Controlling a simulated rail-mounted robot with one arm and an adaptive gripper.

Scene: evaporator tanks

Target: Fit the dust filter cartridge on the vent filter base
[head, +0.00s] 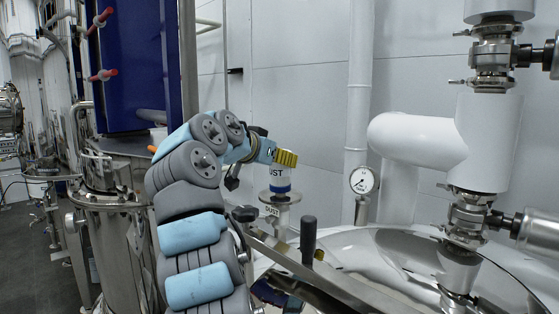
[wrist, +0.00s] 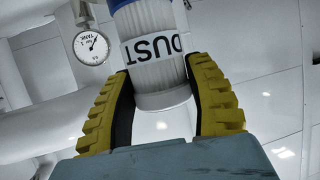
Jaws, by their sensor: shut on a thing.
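The dust filter cartridge (head: 279,174) is white with a DUST label and a blue band at its lower end. It looks upright in the head view. My gripper (head: 286,159) has its yellow ribbed fingers shut on its upper part. In the wrist view my gripper (wrist: 158,70) has a finger on each side of the cartridge (wrist: 160,98), whose label appears upside down. The vent filter base (head: 280,198) is a steel fitting with a DUST tag, directly below the cartridge. The blue end looks at or just above its rim; I cannot tell whether they touch. The base is hidden in the wrist view.
A round pressure gauge (head: 363,180) stands right of the base and also shows in the wrist view (wrist: 91,47). A dark upright handle (head: 308,238) stands in front. A shiny tank lid (head: 390,258) and white piping (head: 420,138) fill the right.

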